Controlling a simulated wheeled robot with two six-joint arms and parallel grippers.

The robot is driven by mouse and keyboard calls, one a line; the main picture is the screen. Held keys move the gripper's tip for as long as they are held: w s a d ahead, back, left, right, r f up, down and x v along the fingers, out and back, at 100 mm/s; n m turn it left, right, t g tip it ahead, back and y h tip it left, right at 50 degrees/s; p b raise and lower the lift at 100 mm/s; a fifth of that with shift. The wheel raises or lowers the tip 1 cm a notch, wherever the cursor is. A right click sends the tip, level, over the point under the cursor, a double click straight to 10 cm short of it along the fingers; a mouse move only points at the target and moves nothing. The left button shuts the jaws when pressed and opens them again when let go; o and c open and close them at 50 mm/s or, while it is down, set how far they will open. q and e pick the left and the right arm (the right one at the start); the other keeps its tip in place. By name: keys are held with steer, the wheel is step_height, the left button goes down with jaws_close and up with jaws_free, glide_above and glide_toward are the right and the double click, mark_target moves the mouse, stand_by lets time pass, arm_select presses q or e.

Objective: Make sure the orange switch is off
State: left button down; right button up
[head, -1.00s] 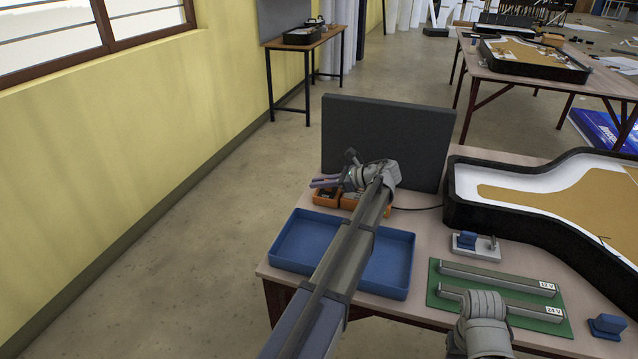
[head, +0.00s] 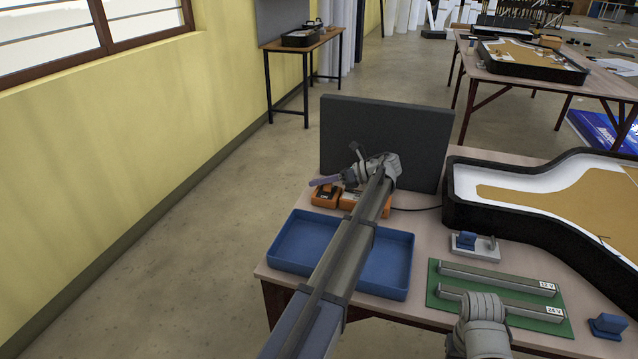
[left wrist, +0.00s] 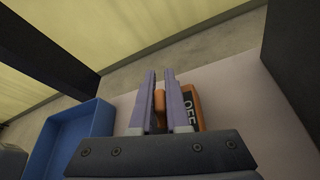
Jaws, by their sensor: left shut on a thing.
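The orange switch (left wrist: 200,104) is a small box with a dark label reading OFF, partly hidden by my fingers in the left wrist view. In the head view, a small orange box (head: 325,198) sits at the left back of the table, beneath my left gripper (head: 324,181). In the left wrist view my left gripper (left wrist: 161,85) is shut on an orange part of the switch between its fingers. The exact lever position is hidden.
A blue tray (head: 283,263) lies in front, under my left arm. A dark upright panel (head: 385,138) stands behind. Another orange unit (head: 375,206) is beside the small box. A green board (head: 445,300) with two bars and a black-walled tray (head: 470,215) are at right.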

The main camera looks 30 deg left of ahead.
stand_by(0.3)
arm_select(q)
steer(key=c, duration=0.9)
jaws_free()
steer(key=p+v, duration=0.2)
steer(key=v, duration=0.5)
steer(key=shift+w+d+r+p, duration=0.1)
steer(key=shift+p, duration=0.3)
steer(key=shift+w+d, duration=0.1)
steer(key=shift+d, duration=0.2)
steer(key=shift+r, duration=0.1)
